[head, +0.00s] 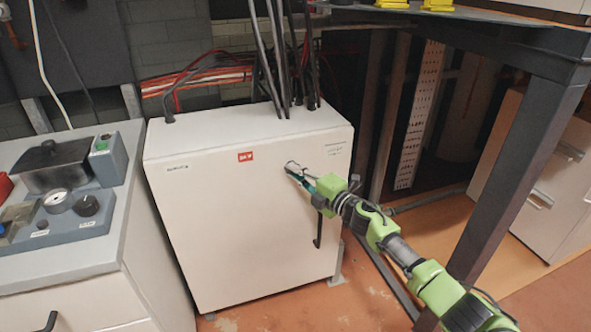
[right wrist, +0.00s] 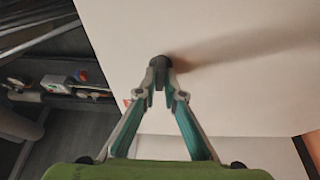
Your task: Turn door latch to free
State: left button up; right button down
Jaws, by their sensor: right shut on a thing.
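The white cabinet (head: 230,220) stands in the middle of the head view, its front door closed. The door latch is a small dark round knob (right wrist: 160,62) on the white door face in the right wrist view. In the head view it is mostly hidden by my right gripper (head: 291,169), at the upper right of the door. My right gripper (right wrist: 160,82) is shut on the latch, its two fingertips pinching it. The latch's turn angle cannot be told. My left gripper is not in view.
A black door handle (head: 318,229) hangs below my right gripper. Black cables (head: 275,60) rise from the cabinet top. A grey bench (head: 75,240) with control boxes stands close on the left. A dark table leg (head: 515,185) stands at right, near my right arm.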

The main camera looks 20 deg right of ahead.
dwell(0.5)
jog(key=c, duration=2.1)
grip_release()
jog(key=shift+c, duration=0.2)
jog(key=v, duration=1.2)
